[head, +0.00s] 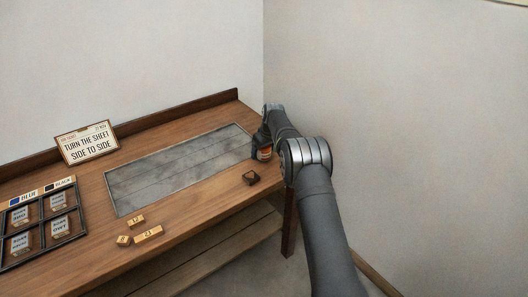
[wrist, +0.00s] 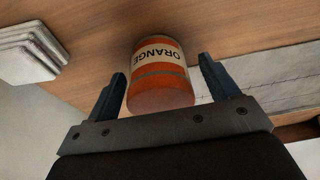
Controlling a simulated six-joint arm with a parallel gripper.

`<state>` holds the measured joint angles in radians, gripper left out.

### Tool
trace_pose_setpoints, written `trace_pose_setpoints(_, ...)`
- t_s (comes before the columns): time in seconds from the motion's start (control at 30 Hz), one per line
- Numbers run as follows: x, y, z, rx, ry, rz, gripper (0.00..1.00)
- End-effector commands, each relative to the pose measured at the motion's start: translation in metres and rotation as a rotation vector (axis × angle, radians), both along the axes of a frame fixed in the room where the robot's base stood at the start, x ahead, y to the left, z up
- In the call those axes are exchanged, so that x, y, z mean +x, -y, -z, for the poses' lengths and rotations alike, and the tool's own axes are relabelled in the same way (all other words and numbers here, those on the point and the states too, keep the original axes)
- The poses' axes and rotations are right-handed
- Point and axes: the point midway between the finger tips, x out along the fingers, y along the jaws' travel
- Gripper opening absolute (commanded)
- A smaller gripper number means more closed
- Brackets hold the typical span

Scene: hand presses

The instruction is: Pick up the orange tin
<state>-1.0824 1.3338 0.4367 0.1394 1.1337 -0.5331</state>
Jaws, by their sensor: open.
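The orange tin (wrist: 160,82) is a cylinder with orange bands and a pale label reading "ORANGE", which is upside down in the wrist view. It stands on the wooden table, between the two fingers of my gripper (wrist: 165,85). The fingers are open, with a gap on each side of the tin. In the head view a small part of the tin (head: 264,153) shows beside my gripper, at the right end of the table; my arm covers the surroundings there.
A grey inset panel (head: 175,168) lies left of the tin. A small dark block (head: 251,178) sits in front of it. Wooden number blocks (head: 148,234), a sign (head: 87,143) and a dark compartment tray (head: 42,246) are farther left. White stacked sheets (wrist: 32,52) show in the wrist view.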

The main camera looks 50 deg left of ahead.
Motion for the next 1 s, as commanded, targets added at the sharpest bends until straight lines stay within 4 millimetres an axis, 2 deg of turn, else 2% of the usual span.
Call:
trace_pose_setpoints(0.03,0.000,0.000,0.000,0.000,0.000,0.000,0.74)
trace_pose_setpoints(0.2,0.000,0.000,0.000,0.000,0.000,0.000,0.41)
trace_pose_setpoints(0.3,0.000,0.000,-0.001,0.001,0.000,0.000,0.25)
trace_pose_setpoints(0.67,0.000,0.000,-0.008,0.001,0.001,0.000,0.25)
trace_pose_setpoints(0.77,0.000,-0.001,-0.019,0.002,0.001,0.000,0.25)
trace_pose_setpoints(0.9,0.001,-0.001,-0.044,0.004,0.003,0.001,0.25)
trace_pose_setpoints(1.0,0.011,0.015,-0.052,0.000,0.000,0.003,0.25)
